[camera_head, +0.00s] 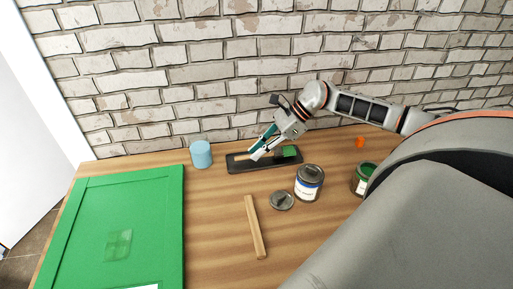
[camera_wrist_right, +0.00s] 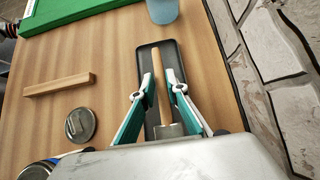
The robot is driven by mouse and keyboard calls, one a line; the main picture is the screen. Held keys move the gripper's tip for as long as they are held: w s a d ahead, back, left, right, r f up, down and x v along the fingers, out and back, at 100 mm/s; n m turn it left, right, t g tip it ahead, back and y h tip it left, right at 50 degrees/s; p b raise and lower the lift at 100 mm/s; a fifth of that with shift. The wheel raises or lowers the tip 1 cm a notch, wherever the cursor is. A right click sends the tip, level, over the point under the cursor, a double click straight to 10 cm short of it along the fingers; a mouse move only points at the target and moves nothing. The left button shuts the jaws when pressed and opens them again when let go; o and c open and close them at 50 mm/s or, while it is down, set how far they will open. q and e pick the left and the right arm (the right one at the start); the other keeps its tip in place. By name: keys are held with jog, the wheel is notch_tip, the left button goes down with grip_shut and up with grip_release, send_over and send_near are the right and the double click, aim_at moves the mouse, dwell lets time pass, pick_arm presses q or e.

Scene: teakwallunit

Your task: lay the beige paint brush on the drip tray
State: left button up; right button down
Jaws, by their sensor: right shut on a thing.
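The beige paint brush (camera_wrist_right: 160,84) lies lengthwise over the black drip tray (camera_wrist_right: 148,65) in the right wrist view, its pale handle between my right fingers and its grey ferrule near the palm. My right gripper (camera_wrist_right: 162,82) is shut on the handle. In the head view the right gripper (camera_head: 256,155) is low over the drip tray (camera_head: 237,166), and the brush handle shows only in part. I cannot tell whether the brush touches the tray floor. The bristles are hidden in the wrist view. My left gripper is not in view.
A green block-like patch (camera_head: 290,151) is at the tray's right end. A blue cup (camera_head: 201,154) stands left of the tray. A paint can (camera_head: 309,184), a lid (camera_head: 282,201), a wooden stick (camera_head: 255,228) and a green panel (camera_head: 150,220) are nearer. A brick wall stands behind.

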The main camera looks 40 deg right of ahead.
jog(key=c, duration=1.9)
grip_release()
jog(key=shift+f, duration=0.1)
jog(key=v, duration=1)
jog(key=shift+s+d, duration=0.15)
jog(key=shift+d, duration=0.05)
jog(key=shift+v, duration=0.8)
jog(key=shift+a, duration=0.15)
